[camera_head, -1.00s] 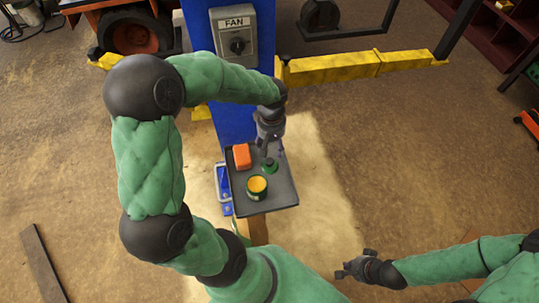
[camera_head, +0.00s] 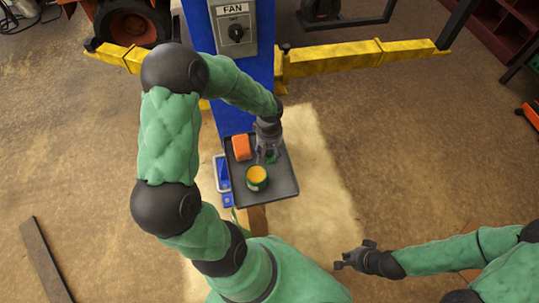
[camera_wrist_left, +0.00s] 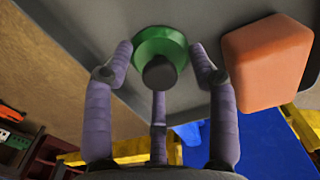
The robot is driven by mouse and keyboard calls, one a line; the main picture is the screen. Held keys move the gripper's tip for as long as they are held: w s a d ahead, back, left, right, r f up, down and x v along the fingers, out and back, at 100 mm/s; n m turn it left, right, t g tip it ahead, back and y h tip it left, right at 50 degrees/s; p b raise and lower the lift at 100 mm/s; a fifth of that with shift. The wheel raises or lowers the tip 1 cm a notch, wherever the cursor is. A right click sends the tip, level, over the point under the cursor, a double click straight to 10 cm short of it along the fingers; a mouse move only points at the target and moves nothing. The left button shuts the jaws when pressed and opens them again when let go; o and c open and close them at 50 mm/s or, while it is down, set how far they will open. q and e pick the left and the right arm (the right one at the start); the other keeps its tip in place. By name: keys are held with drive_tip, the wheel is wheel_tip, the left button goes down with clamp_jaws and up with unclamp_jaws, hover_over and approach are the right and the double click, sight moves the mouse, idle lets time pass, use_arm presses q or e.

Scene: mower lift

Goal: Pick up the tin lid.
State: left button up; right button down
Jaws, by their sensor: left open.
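The tin lid (camera_wrist_left: 160,45) is a green disc with a dark round knob on top, lying on the grey tray (camera_head: 283,190). In the head view the lid is mostly hidden under my left gripper (camera_head: 267,156). In the left wrist view the open fingers of my left gripper (camera_wrist_left: 160,75) stand around the lid, one on each side and one below the knob. I cannot tell whether any finger touches it. The green tin (camera_head: 257,179) with yellow-orange contents stands open on the tray, just nearer than the lid. My right gripper (camera_head: 350,260) is far to the right, away from the tray.
An orange block (camera_head: 241,147) lies on the tray left of the lid, and close beside it in the left wrist view. A blue post (camera_head: 237,95) with a grey FAN switch box (camera_head: 233,30) rises behind the tray. A yellow lift arm (camera_head: 330,60) crosses behind.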

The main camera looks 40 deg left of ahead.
use_arm(q)
drive_tip(key=c, duration=1.2)
drive_tip(key=shift+o, duration=0.2)
